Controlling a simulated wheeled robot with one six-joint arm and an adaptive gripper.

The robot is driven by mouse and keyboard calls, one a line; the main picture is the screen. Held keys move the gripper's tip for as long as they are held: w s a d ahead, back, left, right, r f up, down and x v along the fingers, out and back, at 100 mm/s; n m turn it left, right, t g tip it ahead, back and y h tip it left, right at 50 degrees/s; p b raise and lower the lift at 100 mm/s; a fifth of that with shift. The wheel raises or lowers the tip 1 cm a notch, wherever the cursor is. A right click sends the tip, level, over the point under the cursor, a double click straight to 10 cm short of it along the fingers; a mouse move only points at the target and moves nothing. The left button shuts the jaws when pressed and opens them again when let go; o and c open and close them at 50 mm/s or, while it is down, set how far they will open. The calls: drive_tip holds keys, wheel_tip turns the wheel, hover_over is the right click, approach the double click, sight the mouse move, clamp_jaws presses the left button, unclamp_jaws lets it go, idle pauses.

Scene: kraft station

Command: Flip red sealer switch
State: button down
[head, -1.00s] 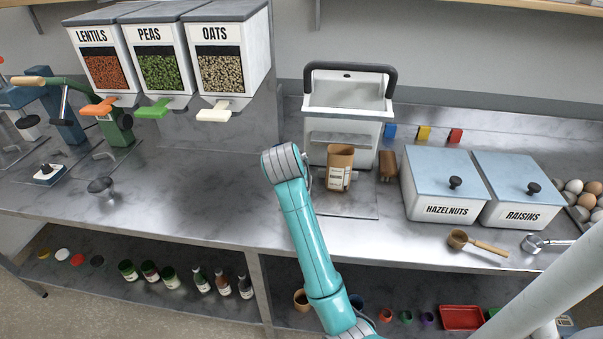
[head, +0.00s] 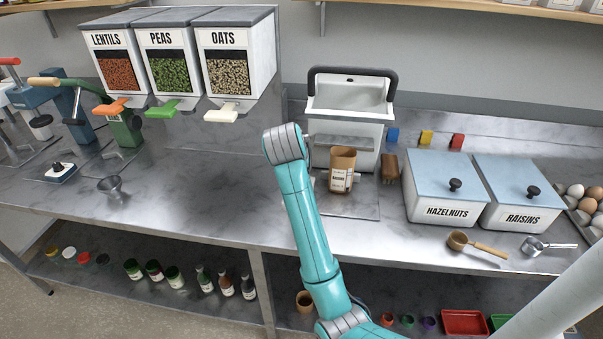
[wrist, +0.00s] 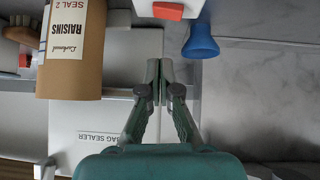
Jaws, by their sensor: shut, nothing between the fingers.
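My gripper (wrist: 161,68) is shut and empty. Its fingertips point toward the switch, with a visible gap below it in the picture. In the head view the bag sealer (head: 344,128) is a white machine with a black handle at the back of the counter. My gripper and the switch are hidden there behind my teal arm. A brown paper bag (wrist: 73,45) labelled RAISINS, SEAL 2 stands at the sealer; it also shows in the head view (head: 343,160).
A blue piece (wrist: 201,41) sits close right of the fingertips in the wrist view.

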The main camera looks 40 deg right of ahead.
drive_tip(key=s+v, duration=0.1)
drive_tip(key=v, duration=0.7)
drive_tip(key=shift+s+d+r, duration=0.15)
drive_tip(key=shift+s+d, duration=0.05)
